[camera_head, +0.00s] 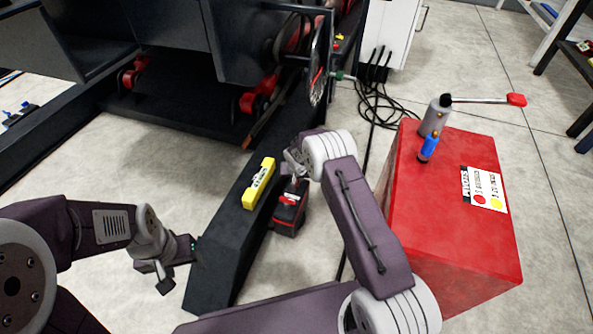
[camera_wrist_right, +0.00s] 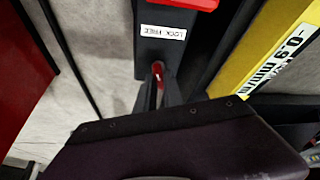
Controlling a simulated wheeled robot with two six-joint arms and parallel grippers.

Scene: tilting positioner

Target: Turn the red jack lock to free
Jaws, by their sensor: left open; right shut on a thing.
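The jack, a dark block with red parts on top (camera_head: 287,214), stands on the floor beside the black beam. In the right wrist view a white label reading "LOCK FREE" (camera_wrist_right: 163,32) is on the dark jack body. Below the label the red jack lock (camera_wrist_right: 158,69) shows as a small red tip between my fingers. My right gripper (camera_wrist_right: 160,88) is shut on it; its wrist partly hides this spot in the head view (camera_head: 297,180). The lock's exact angle cannot be told. My left gripper (camera_head: 168,268) is open and empty at the beam's near left side.
A yellow level (camera_head: 259,184) lies on the black beam (camera_head: 222,240); it reads -0.9 mm/m in the wrist view (camera_wrist_right: 262,40). A red cabinet (camera_head: 450,230) with a lever and sign stands at right. The dark positioner (camera_head: 180,85) stands behind. Cables lie on the floor.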

